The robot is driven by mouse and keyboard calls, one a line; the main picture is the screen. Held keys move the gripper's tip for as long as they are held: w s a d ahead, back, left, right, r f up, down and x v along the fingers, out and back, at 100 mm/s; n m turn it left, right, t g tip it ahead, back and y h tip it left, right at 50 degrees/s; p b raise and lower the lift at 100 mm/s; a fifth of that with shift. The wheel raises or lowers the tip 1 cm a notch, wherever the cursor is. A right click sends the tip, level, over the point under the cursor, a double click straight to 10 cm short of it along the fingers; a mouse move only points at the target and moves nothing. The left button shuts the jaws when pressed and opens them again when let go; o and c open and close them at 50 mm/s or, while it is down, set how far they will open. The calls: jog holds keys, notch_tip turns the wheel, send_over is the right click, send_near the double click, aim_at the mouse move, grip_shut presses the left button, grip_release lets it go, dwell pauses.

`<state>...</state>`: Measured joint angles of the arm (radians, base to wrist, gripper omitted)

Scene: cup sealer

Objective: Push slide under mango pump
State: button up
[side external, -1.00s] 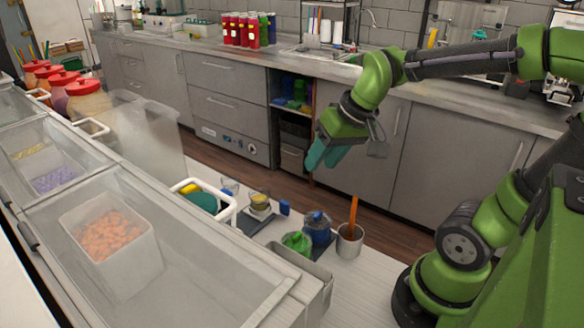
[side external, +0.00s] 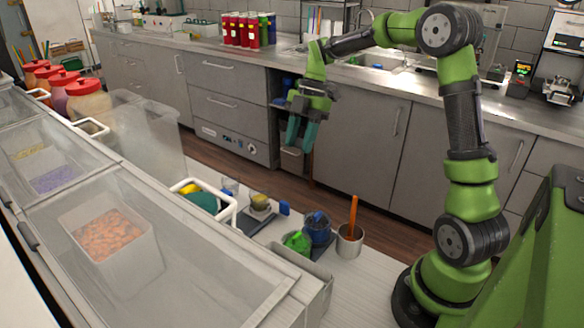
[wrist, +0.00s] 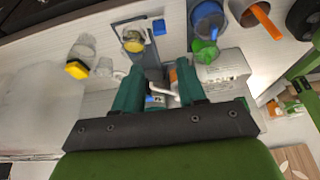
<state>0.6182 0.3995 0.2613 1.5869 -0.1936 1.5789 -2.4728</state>
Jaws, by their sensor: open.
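My gripper (side external: 301,136) hangs open and empty in the air, fingers down, above and behind the counter items. Its two teal fingers also show in the wrist view (wrist: 159,92), apart. A dark flat plate with a blue knob (side external: 284,207), which looks like the slide, lies on the white counter beyond the sealer tray. A clear cup with yellow contents (side external: 259,202) stands on it. In the wrist view the plate (wrist: 126,27) and the cup (wrist: 133,41) are ahead of the fingers, apart from them. I cannot tell which thing is the mango pump; red-lidded jars (side external: 89,102) stand at the far left.
A blue container (side external: 317,227), a green item (side external: 297,242) and a metal cup with an orange stick (side external: 349,240) stand right of the plate. A white-framed tray (side external: 205,199) is to its left. Clear-lidded bins fill the left front.

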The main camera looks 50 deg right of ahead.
aim_at(285, 202)
jog(key=x, duration=1.7)
jog(key=shift+d, duration=0.1)
grip_shut()
